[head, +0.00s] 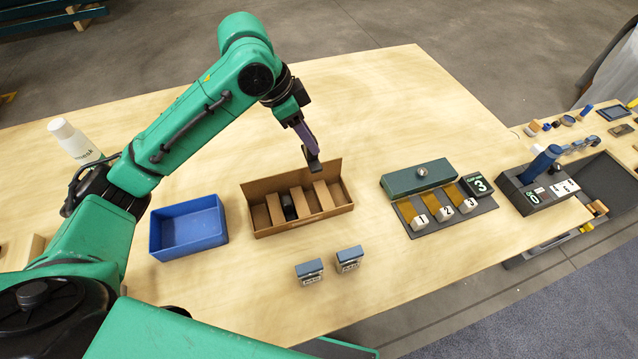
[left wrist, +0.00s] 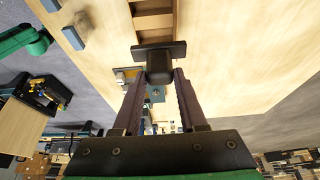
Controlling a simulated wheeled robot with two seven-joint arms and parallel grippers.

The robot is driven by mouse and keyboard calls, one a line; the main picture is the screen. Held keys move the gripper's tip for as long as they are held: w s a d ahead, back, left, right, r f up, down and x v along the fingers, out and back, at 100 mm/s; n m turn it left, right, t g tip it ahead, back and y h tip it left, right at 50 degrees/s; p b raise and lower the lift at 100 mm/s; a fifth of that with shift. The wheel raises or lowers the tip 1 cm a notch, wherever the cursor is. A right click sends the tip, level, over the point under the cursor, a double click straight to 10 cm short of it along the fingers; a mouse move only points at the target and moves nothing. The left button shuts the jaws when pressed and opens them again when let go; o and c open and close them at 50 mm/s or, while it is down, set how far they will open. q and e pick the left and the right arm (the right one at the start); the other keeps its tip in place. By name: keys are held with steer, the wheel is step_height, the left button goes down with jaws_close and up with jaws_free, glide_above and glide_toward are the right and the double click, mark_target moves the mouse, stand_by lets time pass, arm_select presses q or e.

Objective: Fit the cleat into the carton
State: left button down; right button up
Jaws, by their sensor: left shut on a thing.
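The cleat is a dark, T-shaped piece (head: 315,165) in my left gripper (head: 309,147). The left wrist view shows it between the two fingertips (left wrist: 160,75), its wide bar (left wrist: 177,47) crossing beyond them. The brown cardboard carton (head: 306,222) stands open on the table, with its back flap up and dividers making a row of slots. One slot holds a dark piece (head: 289,207). My left gripper is shut on the cleat, above the carton's back right part. The carton also shows beyond the cleat in the left wrist view (left wrist: 153,22). My right gripper is not visible.
A blue open bin (head: 188,228) stands left of the carton. Two small blue-topped blocks (head: 309,271) (head: 349,259) stand in front. A green box (head: 418,180) and a numbered rack (head: 452,220) are at right. A white bottle (head: 73,140) is behind my left arm.

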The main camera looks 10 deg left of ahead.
arm_select(q)
steer(key=f, duration=0.5)
steer(key=s+f, duration=0.1)
steer(key=f, duration=1)
steer(key=shift+s+d+f+p, duration=0.1)
steer(key=shift+s+f+p, duration=0.2)
steer(key=shift+f, duration=0.1)
steer(key=shift+w+f, duration=0.1)
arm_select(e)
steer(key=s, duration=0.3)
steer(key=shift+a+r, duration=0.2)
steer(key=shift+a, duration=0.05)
arm_select(q)
steer(key=shift+f, duration=0.15)
steer(key=shift+c, duration=2.3)
jaws_free()
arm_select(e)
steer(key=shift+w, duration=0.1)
